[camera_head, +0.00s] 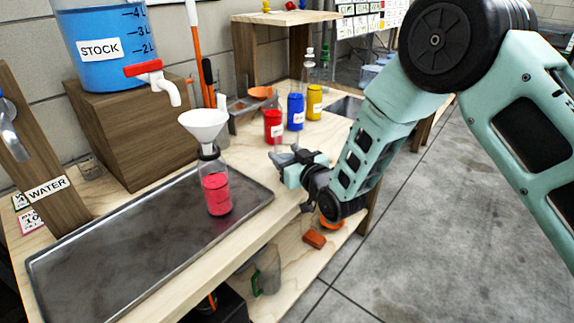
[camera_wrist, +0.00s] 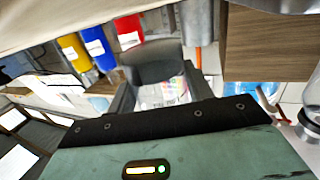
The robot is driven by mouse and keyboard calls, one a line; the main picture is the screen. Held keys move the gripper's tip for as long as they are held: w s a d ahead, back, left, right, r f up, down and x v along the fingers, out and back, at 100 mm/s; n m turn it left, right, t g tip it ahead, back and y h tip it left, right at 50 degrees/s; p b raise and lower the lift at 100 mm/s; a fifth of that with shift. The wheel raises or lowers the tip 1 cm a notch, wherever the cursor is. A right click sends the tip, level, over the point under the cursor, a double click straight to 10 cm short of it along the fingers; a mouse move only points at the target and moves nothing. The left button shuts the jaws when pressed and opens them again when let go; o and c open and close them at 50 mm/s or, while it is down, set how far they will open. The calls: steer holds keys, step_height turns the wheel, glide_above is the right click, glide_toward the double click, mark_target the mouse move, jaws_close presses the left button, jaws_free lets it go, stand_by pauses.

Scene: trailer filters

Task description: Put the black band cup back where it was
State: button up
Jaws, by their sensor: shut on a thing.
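My gripper (camera_head: 281,166) is at the front edge of the workbench, right of the metal tray, in the head view. It is shut on a small dark cup, taken to be the black band cup. In the wrist view the cup (camera_wrist: 152,62) shows between the fingers as a wide dark grey band, with a clearer part below through which coloured paper seems to show. In the head view the fingers mostly hide the cup, and its contents cannot be told.
A bottle (camera_head: 216,192) of red liquid with a white funnel (camera_head: 203,125) stands on the metal tray (camera_head: 120,255). Red (camera_head: 273,127), blue (camera_head: 295,112) and yellow (camera_head: 314,102) bottles stand behind my gripper. The stock tank (camera_head: 105,45) sits on a wooden block.

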steer(key=shift+f, duration=1.5)
steer(key=shift+f, duration=0.2)
steer(key=o, duration=1.1)
steer(key=shift+r, duration=0.1)
